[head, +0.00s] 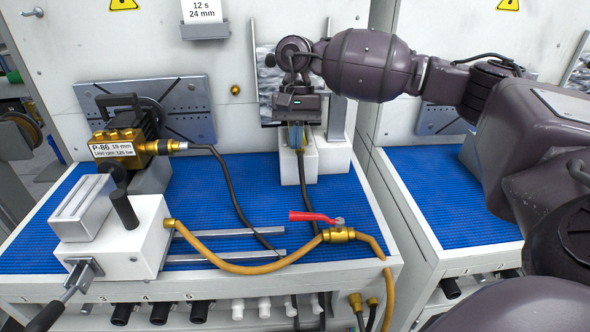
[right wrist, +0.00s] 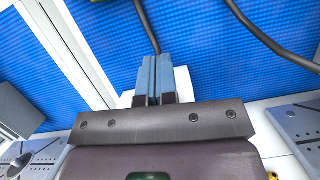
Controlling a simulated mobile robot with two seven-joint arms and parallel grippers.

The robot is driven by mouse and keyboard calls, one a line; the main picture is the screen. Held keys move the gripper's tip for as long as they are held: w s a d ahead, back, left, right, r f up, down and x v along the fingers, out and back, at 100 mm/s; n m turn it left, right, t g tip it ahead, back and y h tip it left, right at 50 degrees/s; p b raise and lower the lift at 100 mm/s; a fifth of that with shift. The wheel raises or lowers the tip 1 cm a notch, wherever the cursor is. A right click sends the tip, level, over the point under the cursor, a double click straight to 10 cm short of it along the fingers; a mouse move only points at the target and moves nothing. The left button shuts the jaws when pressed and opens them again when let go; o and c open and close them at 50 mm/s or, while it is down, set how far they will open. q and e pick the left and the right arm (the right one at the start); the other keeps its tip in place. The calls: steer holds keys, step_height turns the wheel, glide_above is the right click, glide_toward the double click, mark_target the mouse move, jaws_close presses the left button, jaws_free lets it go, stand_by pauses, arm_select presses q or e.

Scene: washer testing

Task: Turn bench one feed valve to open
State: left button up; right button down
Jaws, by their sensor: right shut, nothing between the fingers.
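The brass feed valve (head: 340,236) sits at the front right of the blue-matted bench, in line with a yellow hose. Its red lever (head: 312,216) points left from the valve stem, roughly along the hose line. My right gripper (head: 297,145) is at the back of the bench, fingers pointing down, well behind the valve and apart from it. In the right wrist view its two blue-grey fingers (right wrist: 154,78) are together with nothing between them. The valve does not show in the right wrist view. My left gripper is not in view.
A pump labelled P-86 (head: 118,150) stands at the left. A white block with a grey clamp (head: 120,235) is in front of it. A white stand (head: 333,155) is beside and behind my right gripper. A dark cable (head: 235,200) crosses the mat. The mat's middle is mostly clear.

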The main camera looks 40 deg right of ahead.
mark_target(315, 218)
steer(key=s+a+f, duration=0.4)
steer(key=s+f, duration=0.1)
steer(key=f, duration=0.4)
steer(key=shift+s+f+p, duration=0.15)
steer(key=shift+f+p, duration=0.2)
steer(key=shift+f, duration=0.05)
